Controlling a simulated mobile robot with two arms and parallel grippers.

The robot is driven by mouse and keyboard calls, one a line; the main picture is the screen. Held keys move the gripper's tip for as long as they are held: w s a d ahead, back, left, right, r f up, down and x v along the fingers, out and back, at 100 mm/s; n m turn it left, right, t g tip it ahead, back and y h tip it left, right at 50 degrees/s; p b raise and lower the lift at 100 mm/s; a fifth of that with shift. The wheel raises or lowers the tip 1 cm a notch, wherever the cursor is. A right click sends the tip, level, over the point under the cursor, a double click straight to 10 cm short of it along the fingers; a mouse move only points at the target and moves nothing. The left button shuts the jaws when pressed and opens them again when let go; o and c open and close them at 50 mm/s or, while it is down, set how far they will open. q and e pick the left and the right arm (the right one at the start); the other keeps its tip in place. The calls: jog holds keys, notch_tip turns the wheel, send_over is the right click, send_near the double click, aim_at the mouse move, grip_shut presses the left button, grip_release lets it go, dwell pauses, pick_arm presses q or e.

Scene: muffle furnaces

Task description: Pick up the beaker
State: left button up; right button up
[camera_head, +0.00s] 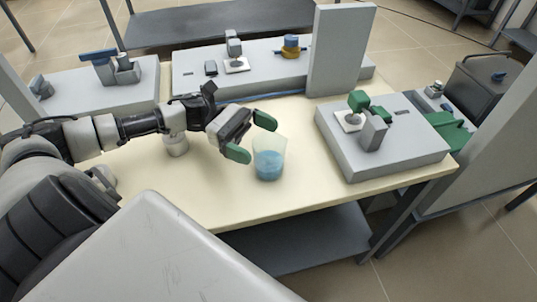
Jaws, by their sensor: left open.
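A clear beaker (269,164) with blue liquid in its lower part stands upright on the cream tabletop (215,196), near the middle of the view. My left gripper (252,138) reaches in from the left, with its two green-tipped fingers spread apart. The fingertips are at the beaker's left and upper-left side, and nothing is held between them. I cannot tell whether a finger touches the glass. My right gripper does not show.
A grey device (383,150) with green and grey parts stands on the table to the right. More grey devices stand along the back edge, with a tall grey panel (340,52). A dark shelf (300,238) lies below. The tabletop in front of the beaker is clear.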

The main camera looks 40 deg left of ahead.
aim_at(283, 150)
pick_arm(q)
jog(key=d, duration=0.3)
jog(key=shift+w+d+r, duration=0.1)
jog(key=shift+d, duration=0.15)
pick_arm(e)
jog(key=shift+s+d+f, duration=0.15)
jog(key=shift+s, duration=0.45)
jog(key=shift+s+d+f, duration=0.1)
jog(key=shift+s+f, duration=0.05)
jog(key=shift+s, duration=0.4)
pick_arm(q)
jog(key=shift+c, duration=0.2)
jog(key=c, duration=1.1)
